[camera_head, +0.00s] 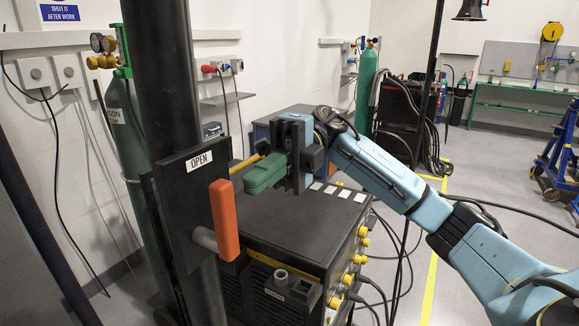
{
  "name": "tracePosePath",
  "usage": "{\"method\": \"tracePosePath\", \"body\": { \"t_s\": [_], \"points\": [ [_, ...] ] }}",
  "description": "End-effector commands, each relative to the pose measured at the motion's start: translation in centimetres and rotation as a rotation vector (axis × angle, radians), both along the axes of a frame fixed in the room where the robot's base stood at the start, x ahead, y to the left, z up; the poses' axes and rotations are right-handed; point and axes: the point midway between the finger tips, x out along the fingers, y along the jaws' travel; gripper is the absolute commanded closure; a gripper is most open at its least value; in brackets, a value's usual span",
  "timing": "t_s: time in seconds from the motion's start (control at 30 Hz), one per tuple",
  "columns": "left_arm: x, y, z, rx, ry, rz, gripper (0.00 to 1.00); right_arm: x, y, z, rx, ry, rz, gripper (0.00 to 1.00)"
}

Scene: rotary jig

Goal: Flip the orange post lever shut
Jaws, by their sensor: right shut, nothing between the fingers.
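The orange post lever (224,219) stands nearly upright beside the dark post (168,100). Its lower end sits at a grey round pivot (205,240). A dark plate (176,205) on the post carries a white label reading OPEN (199,160), to the upper left of the lever. My right gripper (254,184) is shut and empty, with green fingers pointing left. In the picture it is just right of and above the lever, with a visible gap between them. How far apart they are in depth is hard to tell. My left gripper is out of view.
A black machine (312,225) with yellow connectors and cables stands below my right gripper. A green gas cylinder (124,140) with gauges stands behind the post. Another green cylinder (367,90) and a black cart (397,105) are farther back.

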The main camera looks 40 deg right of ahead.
Motion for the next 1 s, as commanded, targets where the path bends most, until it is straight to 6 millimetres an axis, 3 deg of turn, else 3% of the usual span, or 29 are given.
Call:
{"method": "tracePosePath", "body": {
  "t_s": [0.2,0.4,0.63,1.0],
  "points": [
    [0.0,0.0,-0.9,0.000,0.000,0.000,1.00,1.9,-4.7,0.0,0.002,0.000,-0.007,1.00],
    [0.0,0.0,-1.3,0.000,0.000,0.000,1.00,3.2,-8.0,0.0,0.002,0.000,-0.005,1.00],
    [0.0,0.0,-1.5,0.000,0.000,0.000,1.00,3.9,-9.8,0.1,0.001,0.000,-0.003,1.00],
    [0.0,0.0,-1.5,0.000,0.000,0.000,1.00,4.0,-10.1,0.1,0.001,0.000,-0.002,1.00]
  ]
}}
